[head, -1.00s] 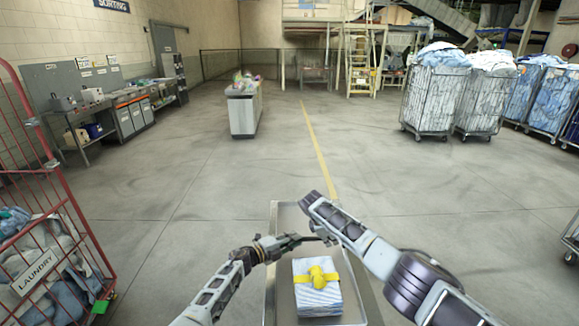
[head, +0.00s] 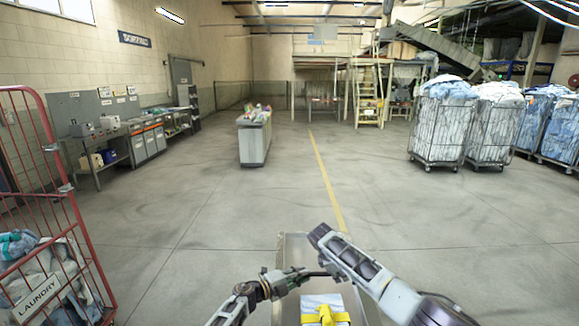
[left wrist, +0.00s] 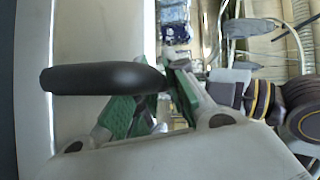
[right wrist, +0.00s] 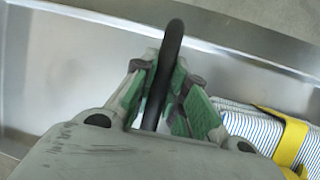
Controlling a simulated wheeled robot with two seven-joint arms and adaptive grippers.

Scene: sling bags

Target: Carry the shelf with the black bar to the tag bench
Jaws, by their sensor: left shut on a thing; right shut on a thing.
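The shelf (head: 294,250) is a shallow grey metal tray at the bottom middle of the head view. Its black bar (left wrist: 100,79) crosses the left wrist view and also shows in the right wrist view (right wrist: 168,60). My left gripper (head: 306,275) is shut on the bar. My right gripper (head: 328,259) is shut on it too, close by. A striped folded bundle with a yellow strap (head: 325,316) lies on the shelf, partly cut off below.
A red laundry cage (head: 75,215) stands close at the left. Work benches (head: 140,140) line the left wall. Full linen trolleys (head: 440,130) stand at the right, a ladder (head: 369,95) behind. The floor (head: 230,215) ahead is clear, with a yellow line.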

